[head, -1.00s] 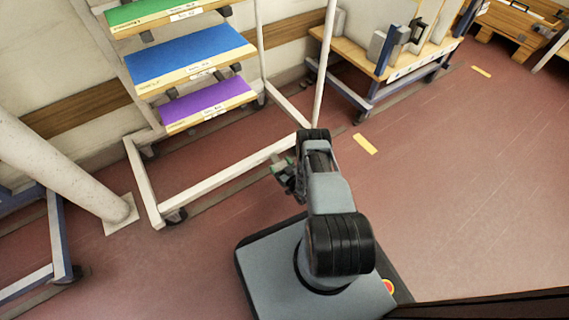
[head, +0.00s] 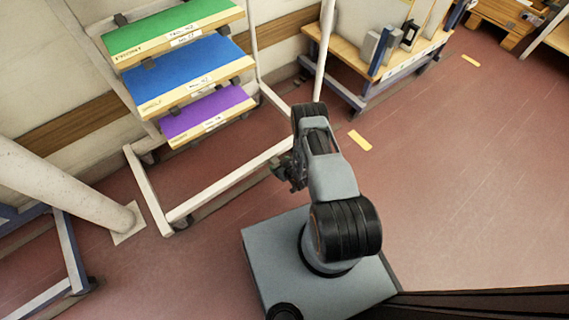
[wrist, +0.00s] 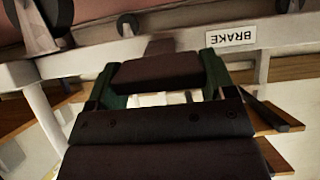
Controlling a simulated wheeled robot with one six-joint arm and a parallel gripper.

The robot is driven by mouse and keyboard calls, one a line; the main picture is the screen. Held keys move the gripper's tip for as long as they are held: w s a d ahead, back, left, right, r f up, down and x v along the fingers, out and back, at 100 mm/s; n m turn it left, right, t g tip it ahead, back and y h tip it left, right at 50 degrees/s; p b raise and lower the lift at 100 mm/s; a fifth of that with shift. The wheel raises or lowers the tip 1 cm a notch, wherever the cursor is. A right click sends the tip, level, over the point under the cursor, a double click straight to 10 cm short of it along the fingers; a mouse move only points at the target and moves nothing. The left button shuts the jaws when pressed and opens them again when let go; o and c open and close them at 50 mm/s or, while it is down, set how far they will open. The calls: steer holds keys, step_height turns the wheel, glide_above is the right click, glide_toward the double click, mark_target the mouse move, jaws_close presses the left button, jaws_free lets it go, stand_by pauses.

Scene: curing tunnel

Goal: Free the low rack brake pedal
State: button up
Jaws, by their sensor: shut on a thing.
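The rack (head: 222,180) is a pale metal frame on castors in the head view, with a low rail near the floor. In the wrist view, the picture is upside down and the low rail (wrist: 65,67) crosses the top with a white BRAKE label (wrist: 230,37). A dark brown brake pedal (wrist: 155,73) sticks out from the rail beside the label. My gripper (wrist: 162,68) has its green fingers on both sides of the pedal and is shut on it. In the head view my gripper (head: 284,176) is low beside the rack; the pedal is hidden there.
Green (head: 170,26), blue (head: 185,72) and purple (head: 208,114) shelves sit on the rack. A white post (head: 70,195) stands at the left. A wooden bench (head: 390,55) stands behind. Open red floor lies to the right.

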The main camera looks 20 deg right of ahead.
steer(key=shift+a, duration=0.15)
steer(key=o, duration=1.2)
steer(key=shift+o, duration=0.2)
